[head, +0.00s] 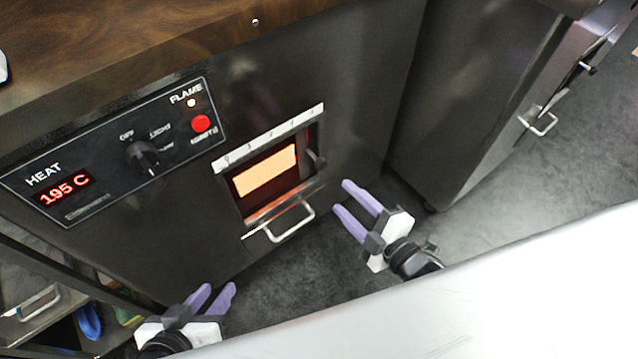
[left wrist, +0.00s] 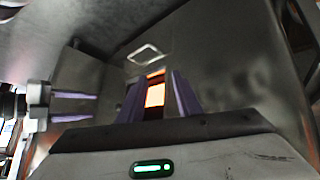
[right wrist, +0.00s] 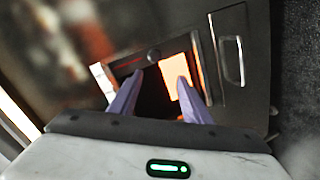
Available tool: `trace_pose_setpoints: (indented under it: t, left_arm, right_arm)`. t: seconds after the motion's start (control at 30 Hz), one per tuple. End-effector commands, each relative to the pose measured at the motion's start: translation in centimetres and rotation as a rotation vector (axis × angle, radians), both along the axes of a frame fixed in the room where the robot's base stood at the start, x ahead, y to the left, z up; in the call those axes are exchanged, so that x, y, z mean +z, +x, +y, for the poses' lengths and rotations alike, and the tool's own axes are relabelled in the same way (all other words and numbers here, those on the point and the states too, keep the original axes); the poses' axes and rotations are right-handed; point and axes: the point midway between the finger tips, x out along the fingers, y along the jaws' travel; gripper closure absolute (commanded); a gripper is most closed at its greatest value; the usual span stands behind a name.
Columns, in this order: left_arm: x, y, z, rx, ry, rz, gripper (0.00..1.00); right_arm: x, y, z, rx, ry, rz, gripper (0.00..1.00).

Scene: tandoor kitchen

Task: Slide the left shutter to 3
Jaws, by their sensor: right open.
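The shutter (head: 311,143) is a dark panel at the right end of a glowing orange opening (head: 265,172) in the oven front. A small dark knob (head: 317,162) sticks out from it; a round knob also shows in the right wrist view (right wrist: 154,56), just beyond my fingertips. A pale number scale (head: 268,139) runs above the opening; its digits are too blurred to read surely. My right gripper (head: 343,196) is open and empty, right of and below the opening, apart from the knob. My left gripper (head: 216,290) is open and empty, low at the left.
A metal pull handle (head: 285,225) juts out under the opening, between my grippers. A heat panel (head: 110,150) reading 195 C, with a dial and red button, is at left. A steel cabinet (head: 470,110) stands at right. Dark floor is free between.

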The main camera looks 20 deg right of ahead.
Motion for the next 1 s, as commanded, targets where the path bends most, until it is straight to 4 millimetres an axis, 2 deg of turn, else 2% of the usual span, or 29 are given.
trace_pose_setpoints:
  t: [0.03, 0.2, 0.3, 0.47, 0.8, 1.0]
  left_arm:
    - [-2.3, 0.2, -0.3, -0.009, -0.007, 0.000, 0.69]
    - [-3.5, 0.1, -1.0, -0.031, -0.020, 0.012, 0.69]
    - [-3.6, 0.1, -1.2, -0.037, -0.023, 0.017, 0.69]
    - [-3.7, 0.2, -1.5, -0.050, -0.024, 0.025, 0.69]
    - [-4.6, 0.3, -2.4, -0.101, -0.021, 0.059, 0.69]
    - [-4.1, 0.4, -2.9, -0.105, -0.044, 0.043, 0.69]
  right_arm:
    - [-2.3, 1.1, -0.5, 0.030, -0.089, -0.081, 0.56]
    - [-2.7, 2.9, -1.2, 0.085, -0.302, -0.279, 0.56]
    - [-2.6, 3.4, -1.4, 0.096, -0.362, -0.335, 0.56]
    - [-2.3, 4.7, -1.0, 0.099, -0.384, -0.359, 0.56]
    - [-2.3, 10.5, 1.1, 0.098, -0.381, -0.356, 0.56]
    - [-2.3, 12.6, 1.9, 0.099, -0.382, -0.353, 0.56]
